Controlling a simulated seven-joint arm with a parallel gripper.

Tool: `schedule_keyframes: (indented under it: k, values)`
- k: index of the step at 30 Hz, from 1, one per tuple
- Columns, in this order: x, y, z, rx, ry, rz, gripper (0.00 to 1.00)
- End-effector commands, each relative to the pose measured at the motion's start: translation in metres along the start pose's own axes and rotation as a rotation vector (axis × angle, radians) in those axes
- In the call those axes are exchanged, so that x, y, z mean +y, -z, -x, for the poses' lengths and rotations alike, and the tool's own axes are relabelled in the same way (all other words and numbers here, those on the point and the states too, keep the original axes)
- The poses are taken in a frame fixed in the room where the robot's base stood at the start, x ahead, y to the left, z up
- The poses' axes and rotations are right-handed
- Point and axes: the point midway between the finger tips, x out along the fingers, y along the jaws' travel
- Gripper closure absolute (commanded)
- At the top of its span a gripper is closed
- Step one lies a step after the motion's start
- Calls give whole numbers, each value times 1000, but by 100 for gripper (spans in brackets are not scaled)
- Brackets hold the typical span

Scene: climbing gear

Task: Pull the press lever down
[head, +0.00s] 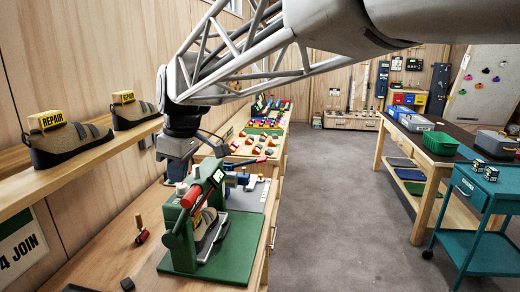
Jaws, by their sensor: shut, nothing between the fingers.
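A green press (181,242) stands on a green base plate (232,262) on the wooden bench, with a shoe clamped or resting inside its frame. A bar with a red grip (192,196) slants across the top of the press, and I take it for the lever; the grip is at its lower left end. My gripper (183,184) points down just behind the red grip. Its fingers are shut and empty, partly hidden by the press, and I cannot tell whether they touch the lever.
A second device with a red-tipped handle (261,159) stands behind the press. Shoes with repair tags (68,143) sit on the left shelf. A teal cart (484,215) and wooden table stand right, across clear floor.

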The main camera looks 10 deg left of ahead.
Motion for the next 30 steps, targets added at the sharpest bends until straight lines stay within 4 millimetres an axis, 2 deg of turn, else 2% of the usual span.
schedule_keyframes:
  k: [3, 9, 30]
  values:
    - [0, -11, -8, 1, -1, -2, 100]
    - [0, -19, -16, 2, -2, -1, 100]
    - [0, -26, -20, 23, -2, -2, 100]
